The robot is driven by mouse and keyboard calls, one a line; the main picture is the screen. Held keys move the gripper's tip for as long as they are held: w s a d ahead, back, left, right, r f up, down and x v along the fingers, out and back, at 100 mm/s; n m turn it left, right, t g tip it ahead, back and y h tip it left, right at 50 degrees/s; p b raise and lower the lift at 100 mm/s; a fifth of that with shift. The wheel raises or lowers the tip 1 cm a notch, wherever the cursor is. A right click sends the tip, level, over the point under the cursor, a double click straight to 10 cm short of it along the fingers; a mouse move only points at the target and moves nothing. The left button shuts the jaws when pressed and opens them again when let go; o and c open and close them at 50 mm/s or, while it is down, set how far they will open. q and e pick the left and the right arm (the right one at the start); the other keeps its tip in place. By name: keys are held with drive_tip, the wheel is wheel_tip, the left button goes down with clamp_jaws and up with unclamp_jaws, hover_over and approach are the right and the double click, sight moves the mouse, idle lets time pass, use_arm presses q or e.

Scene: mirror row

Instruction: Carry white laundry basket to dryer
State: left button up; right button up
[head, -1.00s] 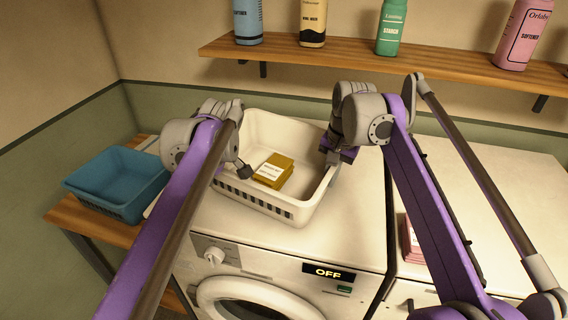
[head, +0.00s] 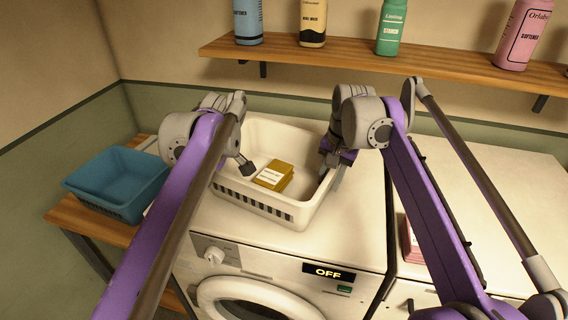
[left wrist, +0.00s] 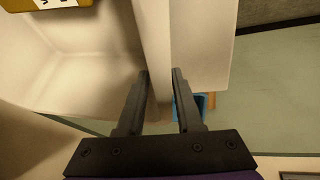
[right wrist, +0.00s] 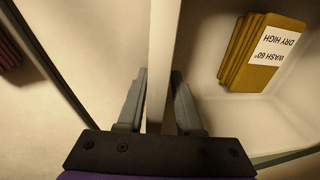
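The white laundry basket (head: 300,213) stands on the washer top, with folded mustard cloths (head: 273,175) inside. The cloths also show in the right wrist view (right wrist: 255,55), with a label reading "WASH 60° DRY HIGH". My left gripper (head: 240,165) is at the basket's left wall. In the left wrist view its fingers (left wrist: 160,90) are apart, either side of the wall. My right gripper (head: 330,165) is at the right wall. In the right wrist view its fingers (right wrist: 159,90) are apart with the thin wall between them. Firm contact is not visible. Which machine is the dryer is not labelled.
The front-loading machine (head: 285,258) under the basket shows "OFF". Another white machine top (head: 490,190) lies to the right, with pink folded cloths (head: 411,240) near its left edge. A blue basket (head: 118,180) sits on a wooden table at left. A shelf (head: 400,58) holds bottles.

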drive_tip(key=shift+r, duration=0.1)
use_arm(q)
drive_tip(key=v, duration=0.9)
drive_tip(key=shift+s+d+r, duration=0.15)
drive_tip(key=shift+r, duration=0.2)
use_arm(e)
wheel_tip(320, 180, up, 7)
drive_tip(key=shift+s+d, duration=0.35)
drive_tip(key=shift+s, duration=0.1)
drive_tip(key=shift+r, duration=0.1)
